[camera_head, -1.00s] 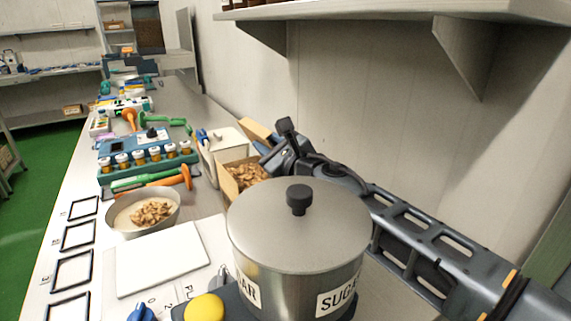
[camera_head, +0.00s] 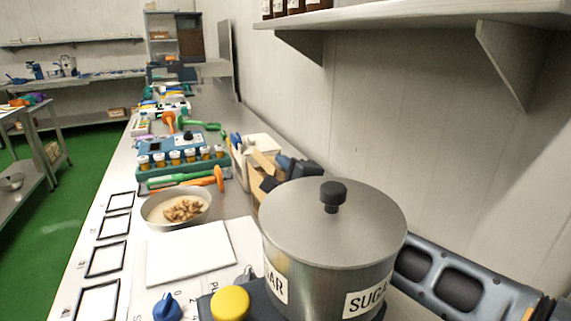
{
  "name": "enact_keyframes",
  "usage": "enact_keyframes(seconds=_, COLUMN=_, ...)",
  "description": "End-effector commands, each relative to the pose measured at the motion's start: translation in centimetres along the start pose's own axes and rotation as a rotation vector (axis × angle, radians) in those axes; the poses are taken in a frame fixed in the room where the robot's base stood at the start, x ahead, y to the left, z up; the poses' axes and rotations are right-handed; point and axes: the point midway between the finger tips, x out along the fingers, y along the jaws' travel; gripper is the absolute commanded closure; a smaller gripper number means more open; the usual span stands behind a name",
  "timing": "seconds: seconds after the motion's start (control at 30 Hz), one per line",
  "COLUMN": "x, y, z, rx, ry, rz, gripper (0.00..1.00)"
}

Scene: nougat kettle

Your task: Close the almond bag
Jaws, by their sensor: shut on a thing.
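The almond bag (camera_head: 256,188) is a tan, box-like bag behind the steel sugar pot, against the wall side of the bench. Its tan upper flap (camera_head: 264,164) stands tilted at the top. My gripper (camera_head: 276,176) is at the bag's top, with dark finger parts on both sides of the flap, and is shut on the bag. The pot hides the bag's lower right part and much of my gripper. No almonds show in the bag's mouth from here, and I cannot tell how far it is folded over.
The lidded sugar pot (camera_head: 330,235) stands close in front of my arm. A bowl (camera_head: 152,213) with nuts, a white plate (camera_head: 190,253) and a yellow knob (camera_head: 230,303) are at its left. A white box (camera_head: 262,143) stands behind the bag. A shelf (camera_head: 400,18) overhangs the right.

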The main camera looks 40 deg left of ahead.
Motion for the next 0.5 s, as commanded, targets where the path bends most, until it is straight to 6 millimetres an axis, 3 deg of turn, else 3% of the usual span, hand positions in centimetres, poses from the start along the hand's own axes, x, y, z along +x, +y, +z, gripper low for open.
enact_keyframes(seconds=0.5, x=-0.03, y=0.46, z=-0.09, rx=-0.038, ry=0.002, rz=0.003, gripper=1.00)
